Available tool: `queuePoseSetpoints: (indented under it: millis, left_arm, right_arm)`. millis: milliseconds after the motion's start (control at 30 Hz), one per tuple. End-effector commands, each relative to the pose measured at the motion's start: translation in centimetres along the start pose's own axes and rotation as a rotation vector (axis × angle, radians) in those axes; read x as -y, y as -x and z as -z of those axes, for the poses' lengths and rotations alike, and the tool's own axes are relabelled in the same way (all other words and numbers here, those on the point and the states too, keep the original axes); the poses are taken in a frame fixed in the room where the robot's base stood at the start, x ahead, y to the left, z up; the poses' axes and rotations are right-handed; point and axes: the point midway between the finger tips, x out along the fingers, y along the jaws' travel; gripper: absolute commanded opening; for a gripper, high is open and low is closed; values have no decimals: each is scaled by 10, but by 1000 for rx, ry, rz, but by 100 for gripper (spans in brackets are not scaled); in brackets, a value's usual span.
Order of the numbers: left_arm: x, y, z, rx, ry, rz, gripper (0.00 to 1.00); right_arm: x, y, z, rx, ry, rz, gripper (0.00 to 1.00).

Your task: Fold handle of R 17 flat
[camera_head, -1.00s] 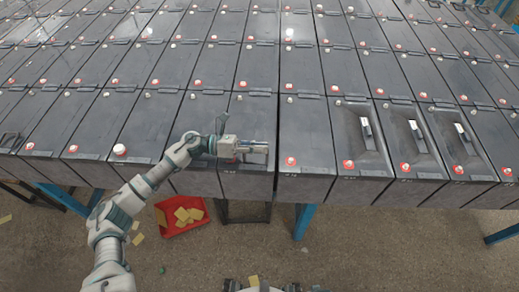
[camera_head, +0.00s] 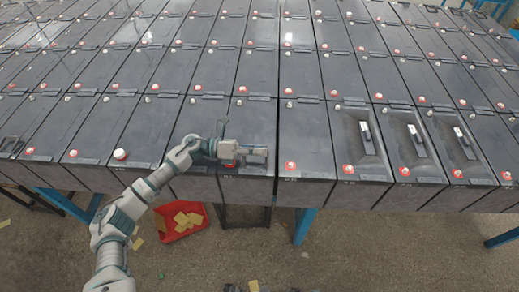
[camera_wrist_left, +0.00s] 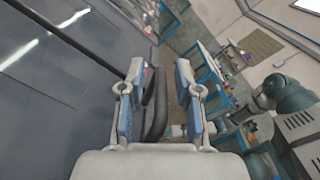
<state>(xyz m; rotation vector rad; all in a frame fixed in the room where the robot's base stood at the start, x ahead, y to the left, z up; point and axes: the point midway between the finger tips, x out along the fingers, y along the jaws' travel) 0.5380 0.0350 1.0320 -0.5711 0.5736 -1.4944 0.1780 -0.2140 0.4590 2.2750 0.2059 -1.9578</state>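My left gripper (camera_head: 262,156) is over the front end of a dark grey battery (camera_head: 251,118) in the front row of the head view. Its label is too small to read, and the gripper hides most of its front end. In the left wrist view my left gripper (camera_wrist_left: 160,68) has its two fingers apart. A black bar like a handle (camera_wrist_left: 156,103) stands between them, nearer the left finger; I cannot tell if they touch. My right gripper is not in view.
Several batteries to the right have recessed tops with pale handles (camera_head: 366,137). The batteries stand in tight rows. A red tray (camera_head: 183,232) with yellow pieces lies on the floor under the blue-legged rack (camera_head: 304,224).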

Motion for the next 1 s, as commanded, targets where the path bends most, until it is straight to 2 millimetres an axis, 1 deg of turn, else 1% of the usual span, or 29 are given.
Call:
queuePoseSetpoints:
  millis: [233,333,467,700,833,1000]
  left_arm:
    - [0,0,-1,1,-1,0,36]
    - [3,0,-5,1,-3,0,36]
    - [17,0,-20,2,-6,1,36]
    - [49,1,-56,1,-5,0,36]
    - [60,1,-68,1,-2,0,36]
    - [65,2,-74,2,0,0,36]
  right_arm:
    - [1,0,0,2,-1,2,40]
    - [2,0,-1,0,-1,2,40]
    - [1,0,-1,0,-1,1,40]
    - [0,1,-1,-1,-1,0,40]
    - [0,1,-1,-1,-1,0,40]
    - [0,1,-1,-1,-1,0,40]
